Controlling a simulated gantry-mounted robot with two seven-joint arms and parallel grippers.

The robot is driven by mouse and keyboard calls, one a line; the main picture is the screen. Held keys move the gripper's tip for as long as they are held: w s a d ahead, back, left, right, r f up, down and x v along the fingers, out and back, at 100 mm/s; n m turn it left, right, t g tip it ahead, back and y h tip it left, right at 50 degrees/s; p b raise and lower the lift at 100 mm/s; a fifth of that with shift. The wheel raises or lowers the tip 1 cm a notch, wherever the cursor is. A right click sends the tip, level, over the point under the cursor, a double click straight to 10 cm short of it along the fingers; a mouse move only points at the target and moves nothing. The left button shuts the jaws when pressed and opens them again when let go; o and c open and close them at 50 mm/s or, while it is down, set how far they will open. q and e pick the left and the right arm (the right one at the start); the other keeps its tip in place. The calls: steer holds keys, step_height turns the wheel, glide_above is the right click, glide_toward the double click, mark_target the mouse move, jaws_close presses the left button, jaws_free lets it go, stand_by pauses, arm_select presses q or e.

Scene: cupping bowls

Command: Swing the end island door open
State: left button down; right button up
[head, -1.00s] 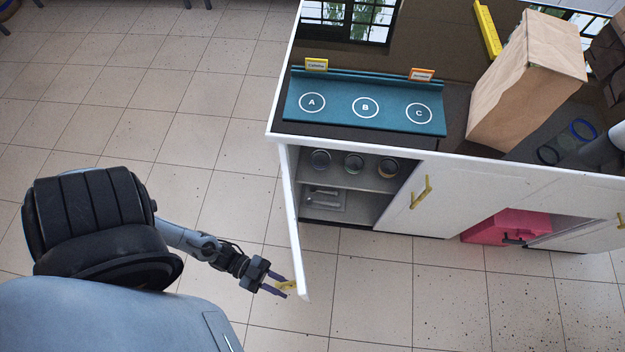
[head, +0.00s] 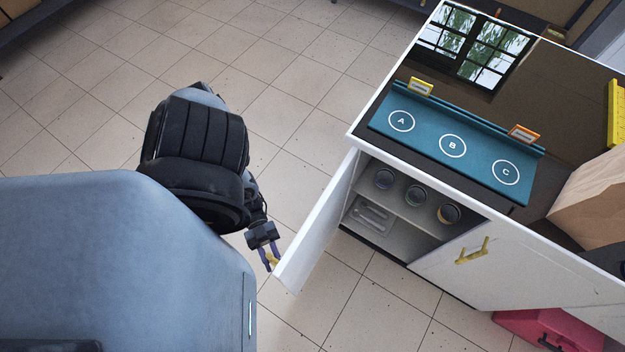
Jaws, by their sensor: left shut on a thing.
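The end island door (head: 318,225) stands swung out from the left end of the island, with its inner side away from my gripper. My left gripper (head: 269,260) is shut on the door's yellow handle (head: 274,259) near the door's free edge; the fingers partly hide the handle. Behind the door the cabinet is open: several bowls or cups (head: 417,196) stand on the upper shelf and a tray with metal utensils (head: 369,215) lies below. My right gripper is not in view.
The island top carries a teal mat (head: 477,157) with circles A, B and C, small yellow and orange signs, and a paper bag (head: 597,205). A closed door with a yellow handle (head: 472,251) is beside the opening. A pink case (head: 550,330) is low at right. Tiled floor at left is clear.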

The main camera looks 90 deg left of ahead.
arm_select(q)
steer(key=c, duration=1.1)
jaws_free()
steer(key=v, duration=1.1)
steer(key=shift+d, duration=0.1)
